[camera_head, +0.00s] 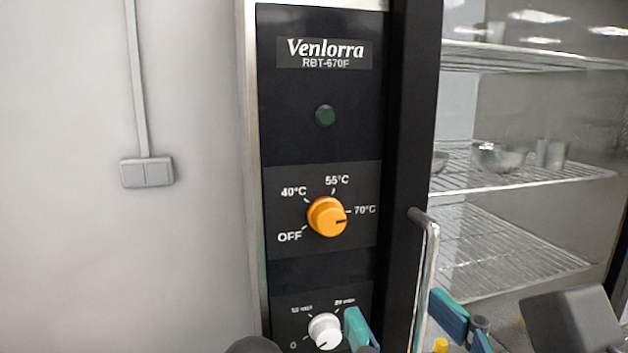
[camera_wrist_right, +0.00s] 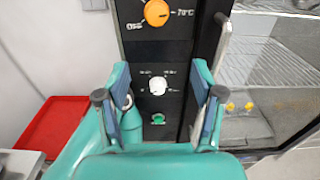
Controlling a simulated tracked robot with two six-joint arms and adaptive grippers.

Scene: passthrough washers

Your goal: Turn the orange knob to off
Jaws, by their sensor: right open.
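The orange knob (camera_head: 325,216) sits on the black control panel (camera_head: 320,265), with OFF, 40°C, 55°C and 70°C marked around it. Its dark pointer mark faces right, near 70°C and away from OFF at lower left. The knob also shows at the top of the right wrist view (camera_wrist_right: 157,13). My right gripper (camera_head: 402,321) is open and empty, below and to the right of the knob, not touching it. In the right wrist view its teal fingers (camera_wrist_right: 162,75) stand apart, with the panel beyond them. My left gripper is not visible.
A white knob (camera_head: 324,331) sits below the orange one, near a right finger. A vertical metal handle (camera_head: 427,280) stands right of the panel, by the glass cabinet with wire shelves (camera_head: 520,180). A green lamp (camera_head: 325,115) is above. A red tray (camera_wrist_right: 52,122) lies at left.

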